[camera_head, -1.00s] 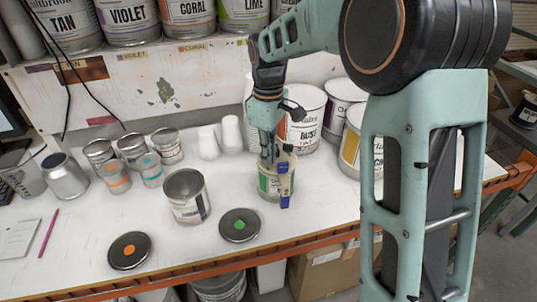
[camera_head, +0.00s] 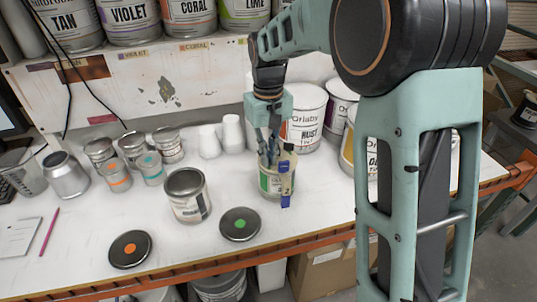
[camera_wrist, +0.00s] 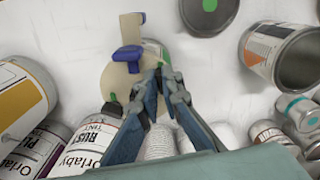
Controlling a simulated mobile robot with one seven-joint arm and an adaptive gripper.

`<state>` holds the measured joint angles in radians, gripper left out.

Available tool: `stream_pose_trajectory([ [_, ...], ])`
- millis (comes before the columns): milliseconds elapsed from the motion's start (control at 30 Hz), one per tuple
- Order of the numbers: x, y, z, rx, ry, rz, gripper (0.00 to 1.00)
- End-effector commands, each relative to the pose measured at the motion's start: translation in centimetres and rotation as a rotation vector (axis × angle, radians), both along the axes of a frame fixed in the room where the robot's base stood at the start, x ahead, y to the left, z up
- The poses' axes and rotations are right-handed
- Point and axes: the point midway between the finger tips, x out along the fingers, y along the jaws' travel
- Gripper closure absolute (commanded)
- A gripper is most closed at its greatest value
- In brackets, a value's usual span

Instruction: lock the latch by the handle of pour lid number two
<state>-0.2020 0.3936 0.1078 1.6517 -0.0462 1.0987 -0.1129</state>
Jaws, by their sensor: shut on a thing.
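A small can with a green label (camera_head: 268,184) stands near the front of the bench. A cream pour lid (camera_head: 286,166) is on it, with a blue part at the top and another blue part (camera_head: 285,200) at the front edge. My gripper (camera_head: 270,160) comes down from above onto the lid's back side. Which part is hidden by the fingers.
An orange-dotted lid (camera_head: 130,249) and a green-dotted lid (camera_head: 239,224) lie at the front edge. A larger grey can (camera_head: 188,196) stands left of the green-labelled can. Big paint cans (camera_head: 306,118) stand close behind and right.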

Motion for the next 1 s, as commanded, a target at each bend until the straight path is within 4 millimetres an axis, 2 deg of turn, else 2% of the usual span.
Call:
stream_pose_trajectory([
  [533,0.00,0.00,0.02,0.000,0.000,-0.024,1.00],
  [567,0.00,0.00,0.02,0.000,0.000,-0.024,0.92],
  [700,0.00,0.00,0.02,0.000,0.000,-0.024,0.77],
  [1000,0.02,0.01,0.14,0.000,-0.001,-0.023,0.76],
])
